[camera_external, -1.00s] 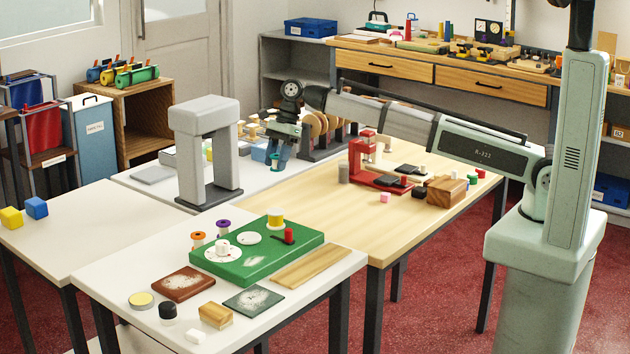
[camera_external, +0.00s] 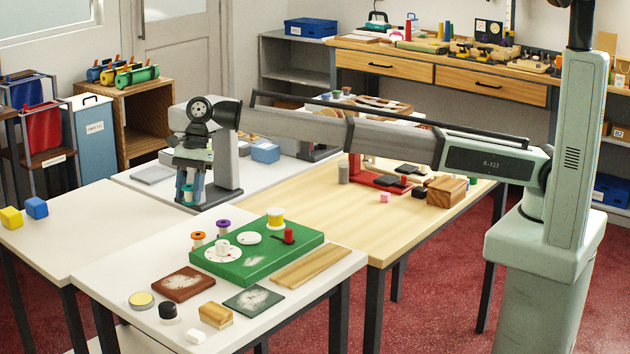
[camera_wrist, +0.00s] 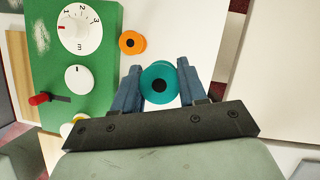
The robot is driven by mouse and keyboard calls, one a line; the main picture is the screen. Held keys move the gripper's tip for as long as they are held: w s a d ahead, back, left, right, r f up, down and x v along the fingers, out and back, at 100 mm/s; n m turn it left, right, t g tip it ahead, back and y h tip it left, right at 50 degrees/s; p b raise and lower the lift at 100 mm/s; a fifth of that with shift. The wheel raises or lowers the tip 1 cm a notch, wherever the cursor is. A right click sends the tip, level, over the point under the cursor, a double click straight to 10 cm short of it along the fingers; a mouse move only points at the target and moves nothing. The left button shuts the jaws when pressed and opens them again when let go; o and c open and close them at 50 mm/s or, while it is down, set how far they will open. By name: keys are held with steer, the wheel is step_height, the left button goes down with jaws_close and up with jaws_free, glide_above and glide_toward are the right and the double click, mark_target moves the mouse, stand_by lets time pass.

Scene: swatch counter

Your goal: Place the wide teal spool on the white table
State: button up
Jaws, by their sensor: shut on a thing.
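My gripper (camera_external: 189,192) is shut on the teal spool (camera_wrist: 159,83). In the wrist view the spool sits between the two blue-grey fingers, seen end-on with a dark centre hole. In the external view the teal spool (camera_external: 187,196) shows only partly, and it is held in front of the grey arch. Below and around it are white tabletops: one at the front (camera_external: 108,262), one at the left (camera_external: 75,240) and one at the back. Whether the spool touches any surface is not clear; it looks raised.
The front white table bears a green board (camera_external: 262,262) with white dials, an orange spool (camera_external: 198,238), a purple spool (camera_external: 223,227), a brown pad (camera_external: 184,284) and small blocks. The left table is mostly bare, with yellow and blue cubes (camera_external: 37,207). A grey arch (camera_external: 228,160) stands close behind the gripper.

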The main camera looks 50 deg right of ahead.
steer(key=shift+a+f, duration=0.2)
steer(key=shift+f, duration=4.75)
steer(key=shift+f, duration=0.1)
steer(key=o, duration=1.1)
steer(key=v, duration=1.2)
